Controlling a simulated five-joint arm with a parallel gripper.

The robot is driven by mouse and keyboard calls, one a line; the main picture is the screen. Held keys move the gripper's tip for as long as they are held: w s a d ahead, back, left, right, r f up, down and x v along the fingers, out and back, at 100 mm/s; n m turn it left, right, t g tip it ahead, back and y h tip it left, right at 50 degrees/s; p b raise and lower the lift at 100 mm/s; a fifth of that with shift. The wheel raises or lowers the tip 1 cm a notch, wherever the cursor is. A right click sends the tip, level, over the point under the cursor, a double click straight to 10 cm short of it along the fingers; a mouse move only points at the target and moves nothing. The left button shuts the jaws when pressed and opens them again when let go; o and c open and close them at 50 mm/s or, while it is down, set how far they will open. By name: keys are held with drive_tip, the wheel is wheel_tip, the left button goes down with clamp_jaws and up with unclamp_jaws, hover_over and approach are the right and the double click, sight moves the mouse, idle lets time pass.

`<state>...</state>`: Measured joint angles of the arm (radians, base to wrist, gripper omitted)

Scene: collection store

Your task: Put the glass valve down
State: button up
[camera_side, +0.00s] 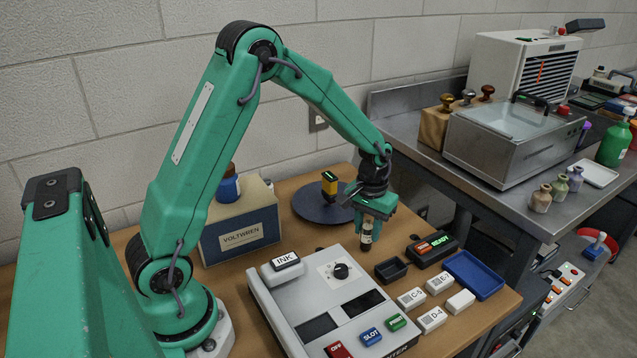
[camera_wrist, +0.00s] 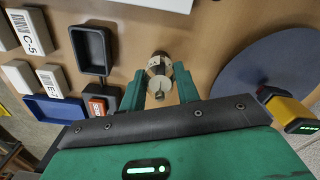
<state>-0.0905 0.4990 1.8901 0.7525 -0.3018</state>
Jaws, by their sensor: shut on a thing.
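The glass valve (camera_side: 366,238) is a small, dark, narrow piece with a pale band, hanging upright below my gripper (camera_side: 373,212) in the side view. In the wrist view the glass valve (camera_wrist: 158,68) shows end-on, with a pale collar and a metallic tip, between the two green fingers of my gripper (camera_wrist: 159,85). My gripper is shut on it. The valve appears to be above the wooden table (camera_side: 345,235); the gap beneath it is hard to judge.
A dark round disc (camera_side: 310,207) behind bears a yellow-black device (camera_side: 329,185).

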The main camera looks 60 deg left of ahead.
drive_tip(key=shift+f, duration=0.3)
drive_tip(key=shift+f, duration=0.15)
drive_tip(key=o, duration=0.9)
drive_tip(key=shift+o, duration=0.2)
wheel_tip(320, 180, up, 12)
drive_tip(key=shift+r, duration=0.2)
idle(0.5)
